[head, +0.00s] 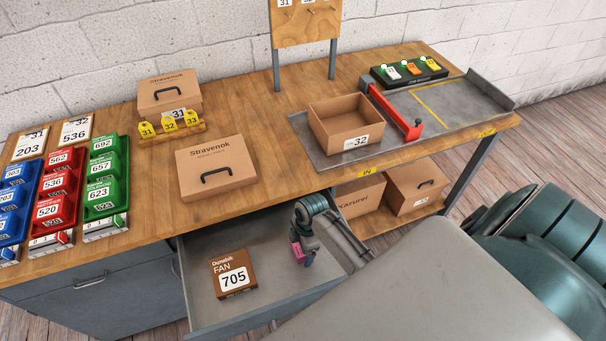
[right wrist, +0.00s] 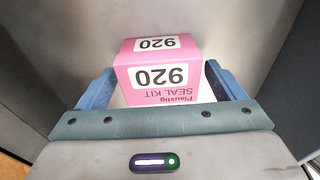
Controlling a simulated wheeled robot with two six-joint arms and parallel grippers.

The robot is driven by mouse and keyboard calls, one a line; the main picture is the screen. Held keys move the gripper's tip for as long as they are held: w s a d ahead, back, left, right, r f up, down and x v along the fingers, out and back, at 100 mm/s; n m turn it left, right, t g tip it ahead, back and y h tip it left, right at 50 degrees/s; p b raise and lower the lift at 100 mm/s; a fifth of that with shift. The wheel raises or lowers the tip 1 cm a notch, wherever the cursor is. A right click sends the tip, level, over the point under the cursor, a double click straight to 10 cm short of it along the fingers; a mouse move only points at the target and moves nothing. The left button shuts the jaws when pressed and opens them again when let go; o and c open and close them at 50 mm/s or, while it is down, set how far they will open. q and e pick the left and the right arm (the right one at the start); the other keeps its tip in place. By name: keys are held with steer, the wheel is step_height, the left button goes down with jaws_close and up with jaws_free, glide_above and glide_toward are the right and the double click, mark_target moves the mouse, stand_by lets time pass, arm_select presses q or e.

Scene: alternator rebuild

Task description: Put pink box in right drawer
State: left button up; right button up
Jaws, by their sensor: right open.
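The pink box (head: 297,252), labelled "920 SEAL KIT", is inside the open right drawer (head: 205,265), towards its right side. It shows large in the right wrist view (right wrist: 165,75). My right gripper (head: 303,257) reaches down into the drawer at the box. Its two blue fingers stand open on either side of the box, with a small gap visible. I cannot tell whether the box rests fully on the drawer floor. My left gripper is not in view.
A brown "FAN 705" box (head: 233,273) lies in the drawer to the left. The workbench (head: 270,130) above holds cardboard boxes (head: 215,166), coloured bins (head: 104,175) and a grey tray with an open carton (head: 345,126). The drawer floor between the two boxes is free.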

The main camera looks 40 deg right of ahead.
step_height(320, 180, up, 12)
steer(key=d+b, duration=0.1)
steer(key=b, duration=0.1)
steer(key=shift+s+d, duration=0.2)
steer(key=shift+d, duration=0.2)
steer(key=shift+s+f, duration=0.1)
